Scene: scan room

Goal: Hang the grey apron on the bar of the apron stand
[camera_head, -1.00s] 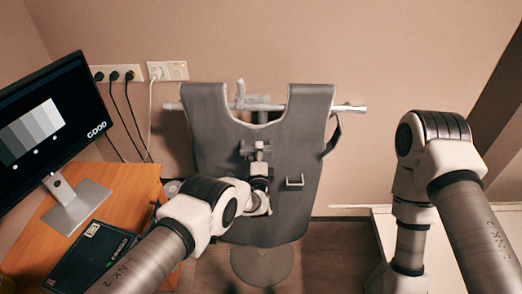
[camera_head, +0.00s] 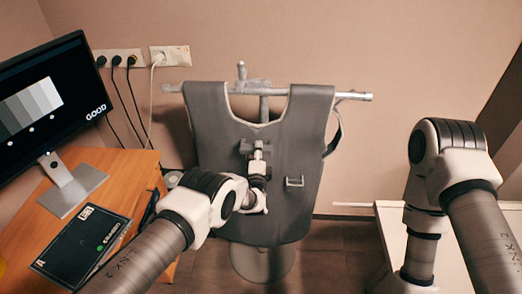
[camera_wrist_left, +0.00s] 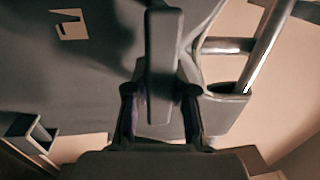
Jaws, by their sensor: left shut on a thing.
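The grey apron (camera_head: 220,155) hangs upright in front of the apron stand, its neck cutout at the top. My left gripper (camera_head: 257,155) is shut on the apron at its upper middle. The stand's metal bar (camera_head: 353,96) shows at both sides of the apron and through the neck opening; the shoulder tops reach slightly above it. I cannot tell whether apron and bar touch. The stand's round base (camera_head: 263,265) shows below. In the left wrist view the gripper (camera_wrist_left: 160,115) holds a grey piece, with apron cloth (camera_wrist_left: 70,85) at left and metal tubes (camera_wrist_left: 265,45) at right. My right gripper is out of view.
A monitor (camera_head: 40,105) stands on the wooden desk (camera_head: 128,170) at left, with a dark tablet-like panel (camera_head: 80,245) in front. Wall sockets (camera_head: 170,56) with cables are behind. A white surface (camera_head: 365,222) lies at right, near my right arm. Floor shows between.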

